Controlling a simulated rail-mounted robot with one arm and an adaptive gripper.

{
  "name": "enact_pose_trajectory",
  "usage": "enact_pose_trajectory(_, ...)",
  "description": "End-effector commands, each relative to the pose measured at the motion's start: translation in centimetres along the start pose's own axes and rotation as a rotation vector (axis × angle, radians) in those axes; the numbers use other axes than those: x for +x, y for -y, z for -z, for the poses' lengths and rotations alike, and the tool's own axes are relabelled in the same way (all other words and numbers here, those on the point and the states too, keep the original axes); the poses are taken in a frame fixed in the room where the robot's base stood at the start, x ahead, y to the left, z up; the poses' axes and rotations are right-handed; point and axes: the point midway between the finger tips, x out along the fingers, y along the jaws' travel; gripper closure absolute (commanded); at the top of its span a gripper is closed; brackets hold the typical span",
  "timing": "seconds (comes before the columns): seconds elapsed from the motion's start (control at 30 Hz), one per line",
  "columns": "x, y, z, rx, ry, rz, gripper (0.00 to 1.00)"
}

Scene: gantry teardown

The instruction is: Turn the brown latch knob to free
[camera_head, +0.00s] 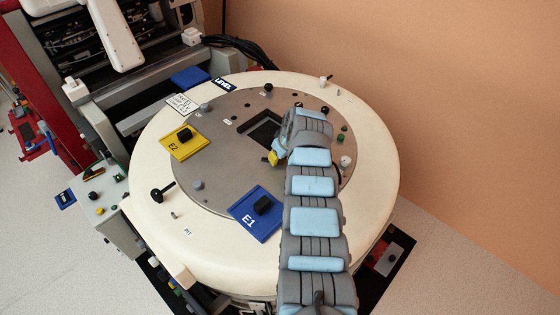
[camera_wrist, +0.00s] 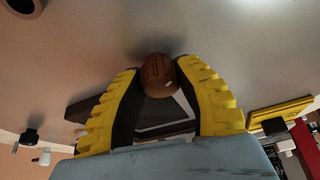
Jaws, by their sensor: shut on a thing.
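The brown latch knob (camera_wrist: 157,74) is round with ridges on its face and sits on the grey plate in the wrist view. My gripper (camera_wrist: 158,80) has its yellow, black-lined fingers closed on it, one tip on each side. Which way the knob is turned I cannot tell. In the head view my gripper (camera_head: 274,156) is over the grey round plate (camera_head: 225,185), beside the dark rectangular opening (camera_head: 264,128). The knob is hidden there behind my gripper and arm.
On the white round table (camera_head: 365,200) are a yellow E2 plate (camera_head: 182,151) and a blue E1 plate (camera_head: 243,228), each with a black knob. A black knob (camera_head: 157,195) stands near the left rim. Small black, green and white knobs stand right of my arm.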

Motion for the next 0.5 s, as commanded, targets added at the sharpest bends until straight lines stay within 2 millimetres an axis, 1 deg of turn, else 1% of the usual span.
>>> enact_pose_trajectory(0.03, 0.55, 0.0, -0.25, -0.009, 0.001, 0.004, 1.0)
enact_pose_trajectory(0.5, 0.68, 0.03, -0.27, -0.111, 0.001, 0.047, 1.0)
